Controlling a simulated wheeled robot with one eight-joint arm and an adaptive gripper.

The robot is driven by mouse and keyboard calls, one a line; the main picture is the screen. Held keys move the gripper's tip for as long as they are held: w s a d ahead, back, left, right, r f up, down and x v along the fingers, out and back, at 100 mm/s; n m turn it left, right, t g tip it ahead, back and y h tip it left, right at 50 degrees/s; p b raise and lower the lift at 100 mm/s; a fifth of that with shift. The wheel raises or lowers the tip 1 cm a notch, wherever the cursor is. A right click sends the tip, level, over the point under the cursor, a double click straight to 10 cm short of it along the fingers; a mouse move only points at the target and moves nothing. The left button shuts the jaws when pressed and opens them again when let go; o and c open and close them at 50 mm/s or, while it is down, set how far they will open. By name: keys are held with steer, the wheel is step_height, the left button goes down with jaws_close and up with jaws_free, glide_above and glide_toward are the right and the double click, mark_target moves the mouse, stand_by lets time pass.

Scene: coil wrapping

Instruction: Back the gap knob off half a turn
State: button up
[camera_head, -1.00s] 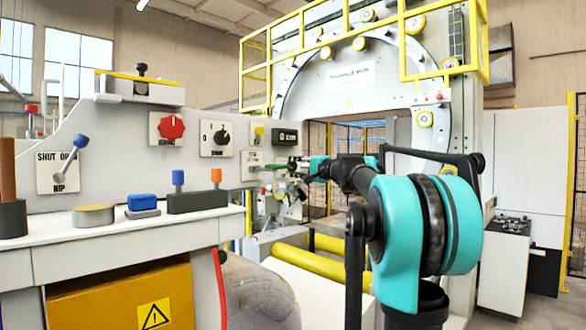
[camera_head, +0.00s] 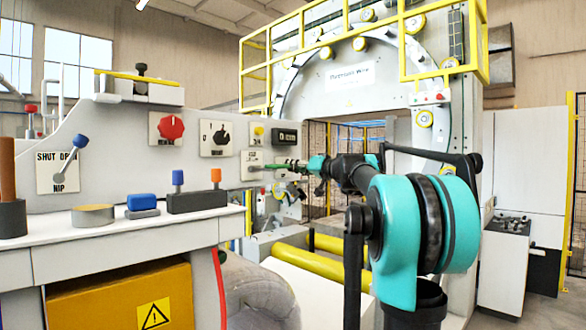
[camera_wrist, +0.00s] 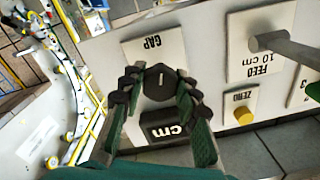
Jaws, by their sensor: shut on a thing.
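The gap knob (camera_wrist: 160,84) is a round black knob with a small pale mark, on a white plate labelled GAP (camera_wrist: 152,46) in the wrist view. The lettering is upside down there. My gripper (camera_wrist: 158,86) has its dark-padded fingers on both sides of the knob and is shut on it. In the head view my gripper (camera_head: 287,167) reaches left to the panel, below the black display (camera_head: 286,138). The knob is hidden there behind the fingers and too small to make out.
The FEED lever (camera_wrist: 285,42) stands out from its plate close beside the knob in the wrist view. A yellow ZERO button (camera_wrist: 243,115) and the cm display (camera_wrist: 165,130) are also near. A red knob (camera_head: 171,127) and a black selector (camera_head: 221,138) are further left on the panel.

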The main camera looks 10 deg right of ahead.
steer(key=shift+n, duration=1.7)
steer(key=o, duration=1.2)
steer(key=shift+w, duration=0.1)
steer(key=v, duration=1.2)
steer(key=shift+a+r, duration=0.1)
steer(key=shift+r, duration=0.05)
